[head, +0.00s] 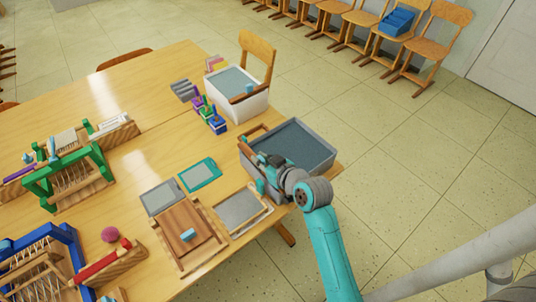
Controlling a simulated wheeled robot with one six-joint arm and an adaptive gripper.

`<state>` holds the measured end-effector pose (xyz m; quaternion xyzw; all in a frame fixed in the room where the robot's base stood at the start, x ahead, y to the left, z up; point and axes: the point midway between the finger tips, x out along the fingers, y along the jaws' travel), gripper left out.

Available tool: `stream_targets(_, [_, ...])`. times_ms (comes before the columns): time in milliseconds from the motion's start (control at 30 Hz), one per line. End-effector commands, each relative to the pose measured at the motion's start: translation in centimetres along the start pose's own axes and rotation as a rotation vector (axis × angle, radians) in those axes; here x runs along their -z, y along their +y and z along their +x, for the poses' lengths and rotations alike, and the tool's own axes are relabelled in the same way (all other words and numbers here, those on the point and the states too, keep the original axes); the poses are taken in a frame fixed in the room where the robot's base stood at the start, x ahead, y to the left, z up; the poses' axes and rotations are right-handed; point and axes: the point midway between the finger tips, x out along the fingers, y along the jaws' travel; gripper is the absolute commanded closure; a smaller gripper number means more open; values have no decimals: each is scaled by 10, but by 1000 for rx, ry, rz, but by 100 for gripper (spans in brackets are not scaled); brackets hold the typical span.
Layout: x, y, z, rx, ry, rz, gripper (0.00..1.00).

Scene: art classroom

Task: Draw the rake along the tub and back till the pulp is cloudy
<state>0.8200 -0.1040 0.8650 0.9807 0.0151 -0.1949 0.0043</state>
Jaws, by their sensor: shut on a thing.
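The grey tub (318,163) stands at the right end of the table and is filled with dark blue-grey pulp (295,142). My gripper (263,168) is at the tub's near left corner, low by the rim. It is shut on what looks like the rake, a wooden piece (247,153) by the tub's left side. My wrist hides most of the rake and the fingertips. I cannot tell whether the rake's head is in the pulp. The pulp's surface looks even and dark.
A white tub (258,104) with grey content stands behind. Small coloured stamps (210,115) stand left of the grey tub. A framed screen (242,210), a teal frame (200,174) and a wooden board (180,235) lie nearby.

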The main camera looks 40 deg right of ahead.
Motion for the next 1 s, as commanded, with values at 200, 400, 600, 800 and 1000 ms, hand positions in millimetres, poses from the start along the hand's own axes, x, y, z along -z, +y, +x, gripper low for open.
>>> stream_targets(200, [0, -6, 0, 8, -1, 3, 100])
stream_targets(400, [0, -7, 0, 11, -2, 4, 100])
stream_targets(600, [0, -6, 0, 9, -1, 3, 60])
stream_targets(800, [0, -5, 0, 6, -1, 2, 60])
stream_targets(1000, [-1, -4, -16, 3, -1, 3, 60])
